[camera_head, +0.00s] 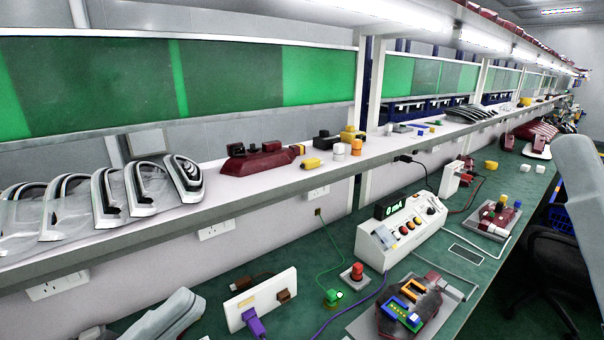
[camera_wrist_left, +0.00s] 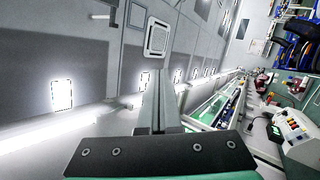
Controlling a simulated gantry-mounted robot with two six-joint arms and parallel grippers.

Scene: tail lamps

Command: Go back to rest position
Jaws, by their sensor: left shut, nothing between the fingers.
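My left gripper (camera_head: 186,300) is at the bottom left of the head view, a grey shape low over the green bench (camera_head: 215,290), left of the white connector panel (camera_head: 262,300). In the left wrist view its two fingers (camera_wrist_left: 158,85) lie side by side, shut, with nothing between them. That view is tilted and shows ceiling lights and the far workstations behind the fingers. Several clear-and-black tail lamps (camera_head: 140,197) rest in a row on the shelf above the gripper, apart from it.
The white control box (camera_head: 402,232) stands mid-bench, with a fixture (camera_head: 405,310) in front of it. Red parts (camera_head: 258,158) sit on the shelf (camera_head: 225,203). A purple plug (camera_head: 254,323) and cables lie near the panel. An office chair (camera_head: 580,200) is at the right.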

